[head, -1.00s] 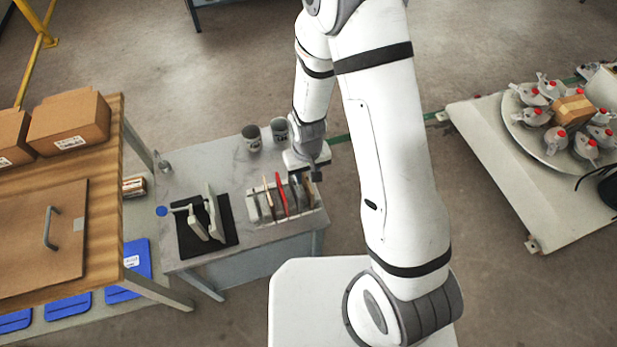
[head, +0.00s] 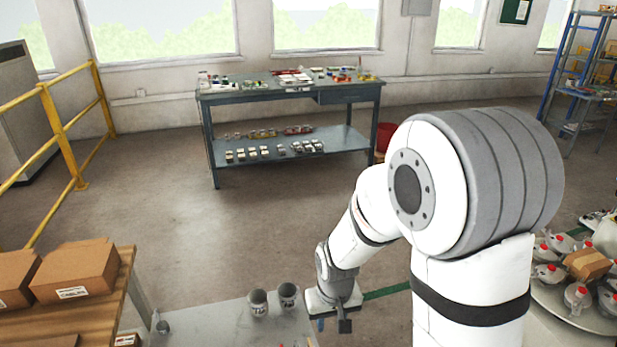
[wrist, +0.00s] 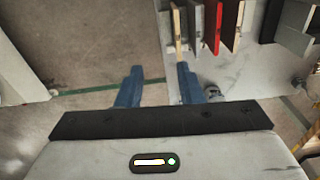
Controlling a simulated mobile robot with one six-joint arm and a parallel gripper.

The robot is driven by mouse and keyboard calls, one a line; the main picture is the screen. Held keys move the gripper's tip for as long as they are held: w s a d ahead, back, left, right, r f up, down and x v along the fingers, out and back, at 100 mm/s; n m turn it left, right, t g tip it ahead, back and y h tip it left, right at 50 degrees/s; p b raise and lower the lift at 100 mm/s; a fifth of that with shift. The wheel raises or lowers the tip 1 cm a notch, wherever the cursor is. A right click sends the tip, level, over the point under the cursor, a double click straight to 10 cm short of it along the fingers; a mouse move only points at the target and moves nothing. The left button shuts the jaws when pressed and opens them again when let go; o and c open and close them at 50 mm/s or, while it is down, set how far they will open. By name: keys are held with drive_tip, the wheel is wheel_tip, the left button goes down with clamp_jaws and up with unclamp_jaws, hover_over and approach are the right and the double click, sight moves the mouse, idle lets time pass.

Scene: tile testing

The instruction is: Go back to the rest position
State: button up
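My gripper (wrist: 158,85) shows in the wrist view with its two blue fingers apart and nothing between them. It is open and empty, over the edge of the grey table (wrist: 265,75). The rack with upright tiles, one of them a red tile (wrist: 218,28), lies beyond the fingertips at the upper right, apart from them. In the head view my gripper (head: 333,324) is at the table's right edge, its fingers mostly hidden by its body and the arm.
Two grey cups (head: 258,303) stand on the grey table (head: 205,320), left of my gripper. Cardboard boxes (head: 75,272) sit on a wooden bench at the left. A round tray of red-capped bottles (head: 570,315) is at the right. A workbench (head: 290,92) stands at the back.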

drive_tip(key=s+d+r+m+t, duration=0.1)
drive_tip(key=s+d+r, duration=0.4)
drive_tip(key=r, duration=0.3)
drive_tip(key=s+d+r+m+t, duration=0.1)
drive_tip(key=s+d+r, duration=0.4)
drive_tip(key=r, duration=0.4)
drive_tip(key=shift+s+r, duration=0.15)
drive_tip(key=shift+s, duration=0.65)
